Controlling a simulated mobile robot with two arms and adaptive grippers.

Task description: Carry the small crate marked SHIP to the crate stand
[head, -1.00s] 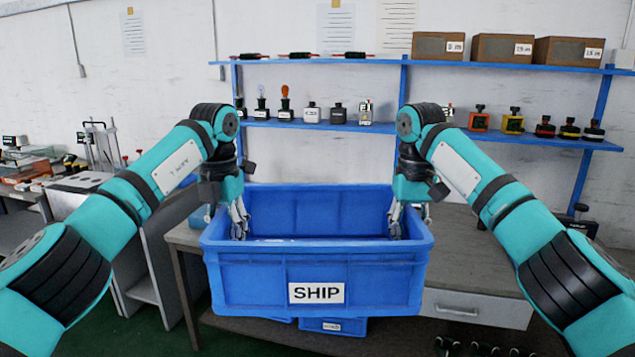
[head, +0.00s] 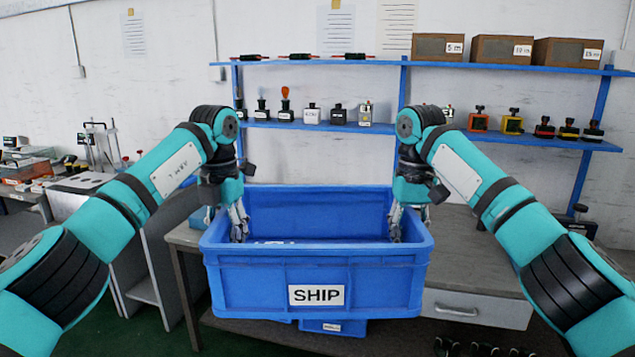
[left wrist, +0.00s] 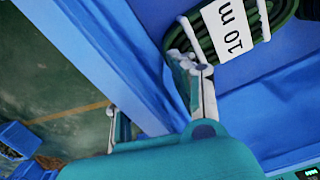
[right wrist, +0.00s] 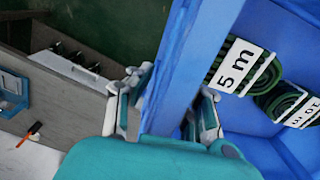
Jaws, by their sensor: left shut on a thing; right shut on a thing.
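The blue crate (head: 253,295) carries a white SHIP label (head: 316,295) and hangs level between my two arms, in front of the bench. My left gripper (head: 238,222) is shut on the crate's left wall, one finger inside and one outside. My right gripper (head: 396,222) is shut on the right wall in the same way. In the left wrist view a green coil marked 10 m (left wrist: 228,30) lies inside the crate. In the right wrist view a coil marked 5 m (right wrist: 235,68) and another labelled coil (right wrist: 285,100) lie inside. The crate stand cannot be made out.
A grey bench (head: 470,262) with a drawer stands behind the crate. Another blue bin (head: 333,327) shows low beneath it. Blue wall shelves (head: 340,127) hold bottles, stamps and brown boxes (head: 500,48). A side table with equipment (head: 85,182) stands at the left.

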